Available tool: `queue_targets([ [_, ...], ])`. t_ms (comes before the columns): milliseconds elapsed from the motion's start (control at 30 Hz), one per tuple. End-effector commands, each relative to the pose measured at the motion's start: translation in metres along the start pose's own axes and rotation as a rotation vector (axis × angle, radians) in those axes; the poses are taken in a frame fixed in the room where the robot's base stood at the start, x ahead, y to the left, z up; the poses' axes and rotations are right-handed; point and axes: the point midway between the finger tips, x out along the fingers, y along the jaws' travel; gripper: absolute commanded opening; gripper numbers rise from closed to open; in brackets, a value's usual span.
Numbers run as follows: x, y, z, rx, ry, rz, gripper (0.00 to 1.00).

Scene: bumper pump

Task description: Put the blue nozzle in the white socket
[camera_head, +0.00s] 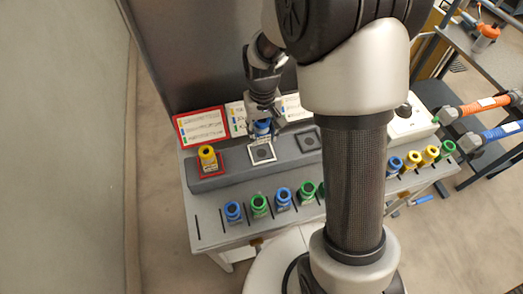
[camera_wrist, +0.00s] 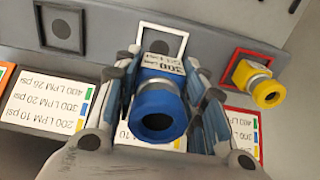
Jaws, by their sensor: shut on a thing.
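The blue nozzle (camera_wrist: 158,108) is between the fingers of my gripper (camera_wrist: 168,80), its open blue end facing the wrist camera. In the head view the nozzle (camera_head: 262,127) is partly hidden by my gripper (camera_head: 264,118). The white socket (camera_head: 262,153) is a white square frame with a dark centre on the grey block, just in front of and below the nozzle in the head view. In the wrist view the white socket (camera_wrist: 179,36) shows just beyond the nozzle, which hides its near edge. I cannot tell the gap between them.
A yellow nozzle (camera_head: 207,154) stands in the red socket to the left. A dark socket (camera_head: 308,141) is to the right. Label cards (camera_head: 200,127) stand behind the block. Several blue and green nozzles (camera_head: 259,203) line the table front; yellow ones (camera_head: 412,158) are further right.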

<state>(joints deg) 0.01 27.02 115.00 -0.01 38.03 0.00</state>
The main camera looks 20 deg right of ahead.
Motion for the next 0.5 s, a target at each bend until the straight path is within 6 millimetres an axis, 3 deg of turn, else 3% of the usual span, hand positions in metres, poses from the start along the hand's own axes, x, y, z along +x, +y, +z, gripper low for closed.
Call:
queue_targets([
  [33, 0.015, 0.000, 0.000, 0.000, -0.002, 0.000, 0.07],
  [100, 0.028, 0.000, 0.000, 0.000, -0.001, 0.000, 0.07],
  [367, 0.048, 0.000, 0.000, 0.000, 0.001, 0.000, 0.07],
  [500, 0.068, 0.000, 0.000, 0.000, -0.001, 0.000, 0.07],
])
